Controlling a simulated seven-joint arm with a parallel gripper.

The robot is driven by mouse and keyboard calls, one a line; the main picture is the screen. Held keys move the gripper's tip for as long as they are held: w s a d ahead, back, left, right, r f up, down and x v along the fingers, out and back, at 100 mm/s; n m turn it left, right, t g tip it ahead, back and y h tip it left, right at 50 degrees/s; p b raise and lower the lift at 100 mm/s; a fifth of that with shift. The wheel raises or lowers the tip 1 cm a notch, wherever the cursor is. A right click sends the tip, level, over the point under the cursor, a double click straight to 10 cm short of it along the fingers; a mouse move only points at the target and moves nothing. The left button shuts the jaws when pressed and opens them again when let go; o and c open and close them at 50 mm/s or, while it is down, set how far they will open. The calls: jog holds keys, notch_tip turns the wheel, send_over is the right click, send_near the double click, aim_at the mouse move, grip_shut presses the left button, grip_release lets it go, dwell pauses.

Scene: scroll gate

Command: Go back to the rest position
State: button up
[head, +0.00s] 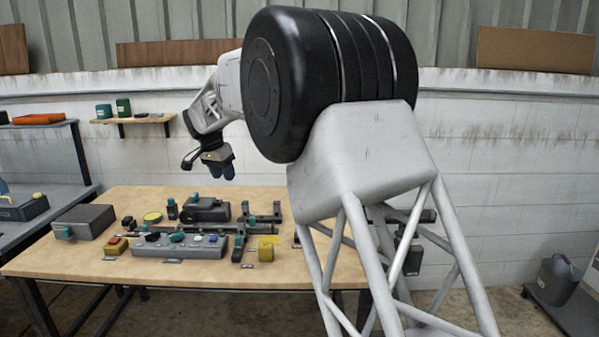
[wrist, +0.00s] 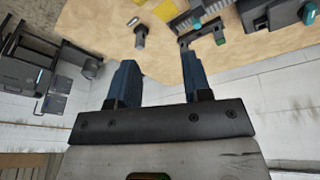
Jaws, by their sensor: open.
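My gripper (head: 222,170) hangs above the back part of the wooden table (head: 285,273), apart from everything on it. In the wrist view my gripper (wrist: 158,85) shows two blue fingers spread wide with nothing between them. My own arm covers the right part of the table, so what lies there is partly hidden.
A grey control panel (head: 180,246) with several knobs lies at the table's front, with a yellow block (head: 267,248) to its right. A grey box (head: 83,222) sits at the left. A wall shelf (head: 134,121) holds green containers. The air around my gripper looks clear.

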jog(key=s+d+r+n+y, duration=0.1)
jog(key=s+d+r+n, duration=0.15)
jog(key=s+d, duration=1.05)
jog(key=s+d+r+n, duration=0.1)
jog(key=s+d+r, duration=0.2)
jog(key=s+d, duration=1.1)
jog(key=s+d+f, duration=0.4)
jog(key=s+d, duration=0.1)
jog(key=s, duration=0.5)
jog(key=s+d+f+n, duration=0.1)
jog(key=s+d+f, duration=0.3)
jog(key=s, duration=0.6)
jog(key=s+d+f+n, duration=0.1)
jog(key=s+d+f, duration=0.3)
jog(key=s, duration=0.6)
jog(key=shift+d+y, duration=0.4)
jog(key=shift+d, duration=0.75)
jog(key=shift+f, duration=0.1)
